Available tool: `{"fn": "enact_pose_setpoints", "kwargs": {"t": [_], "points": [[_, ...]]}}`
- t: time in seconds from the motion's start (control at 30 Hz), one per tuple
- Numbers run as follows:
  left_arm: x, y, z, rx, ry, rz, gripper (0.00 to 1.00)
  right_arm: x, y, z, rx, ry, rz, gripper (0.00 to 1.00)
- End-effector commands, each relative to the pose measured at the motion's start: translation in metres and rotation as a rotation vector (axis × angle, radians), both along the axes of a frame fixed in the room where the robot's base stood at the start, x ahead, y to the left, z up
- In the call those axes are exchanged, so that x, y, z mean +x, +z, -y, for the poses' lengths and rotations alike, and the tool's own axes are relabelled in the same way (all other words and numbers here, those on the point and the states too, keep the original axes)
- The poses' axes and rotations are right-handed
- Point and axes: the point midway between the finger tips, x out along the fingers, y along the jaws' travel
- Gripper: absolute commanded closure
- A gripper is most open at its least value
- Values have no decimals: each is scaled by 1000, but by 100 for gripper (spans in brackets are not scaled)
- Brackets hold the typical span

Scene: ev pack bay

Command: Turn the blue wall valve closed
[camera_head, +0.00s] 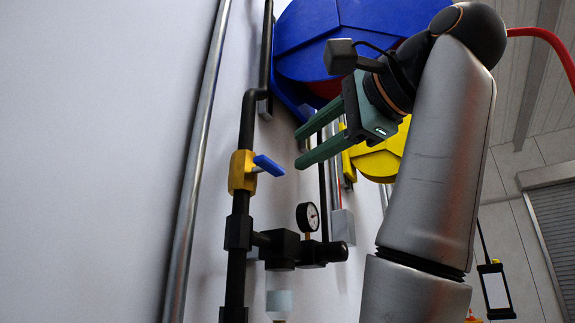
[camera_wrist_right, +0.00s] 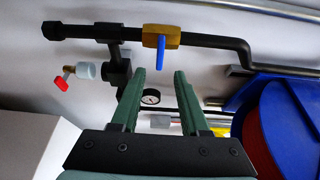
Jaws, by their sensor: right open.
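The wall valve has a yellow body (camera_head: 242,172) on a vertical black pipe and a blue lever (camera_head: 268,165) that sticks out to the right, across the pipe. In the right wrist view the yellow body (camera_wrist_right: 162,37) sits on the pipe and the blue lever (camera_wrist_right: 161,55) points down between the lines of my fingers. My right gripper (camera_head: 298,148) is open and empty, with green fingers a little right of the lever and apart from it. The fingertips also show in the wrist view (camera_wrist_right: 160,73). My left gripper is not in view.
A pressure gauge (camera_head: 308,217) and black fittings (camera_head: 282,249) stand below the valve. A blue reel (camera_head: 320,40) hangs above my right gripper and a yellow reel (camera_head: 380,160) is behind it. A grey conduit (camera_head: 190,180) runs up the wall left of the pipe.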

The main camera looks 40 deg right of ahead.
Motion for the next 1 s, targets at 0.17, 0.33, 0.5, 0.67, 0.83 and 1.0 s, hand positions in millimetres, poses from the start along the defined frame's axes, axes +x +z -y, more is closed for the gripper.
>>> {"fn": "enact_pose_setpoints", "kwargs": {"t": [0.17, 0.33, 0.5, 0.67, 0.83, 1.0], "points": [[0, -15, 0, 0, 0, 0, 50, -33, -3, 0, 0, 0, 0, 55], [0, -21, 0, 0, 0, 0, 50, -46, -1, 0, -1, 0, 0, 55], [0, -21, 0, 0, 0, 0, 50, -49, 0, 0, -1, 0, -1, 55], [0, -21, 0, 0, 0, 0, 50, -48, 0, 0, -1, 0, -1, 55], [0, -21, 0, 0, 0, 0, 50, -48, 0, 0, -1, 0, -1, 55], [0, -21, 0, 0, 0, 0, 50, -48, 0, 0, -1, 0, -1, 55]]}}
